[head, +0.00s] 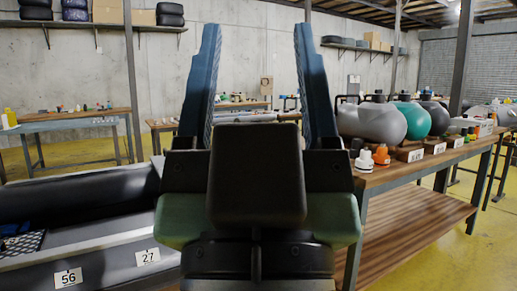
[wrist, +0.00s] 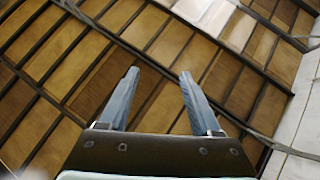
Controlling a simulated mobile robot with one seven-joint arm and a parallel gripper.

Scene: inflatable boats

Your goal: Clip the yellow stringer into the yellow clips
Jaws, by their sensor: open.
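My gripper (head: 254,80) is raised in front of the head camera, with its two blue fingers spread apart and nothing between them. In the wrist view the fingers (wrist: 158,74) are also apart and empty, in front of brown panels between dark bars. I cannot make out a yellow stringer or yellow clips in either view. My gripper and wrist hide the middle of the head view.
A grey inflatable boat (head: 95,190) lies at the left, with number tags on its side. A wooden workbench (head: 395,175) at the right bears grey and teal rounded objects. Another bench (head: 70,121) stands at the back left. A post (head: 132,80) rises behind the boat.

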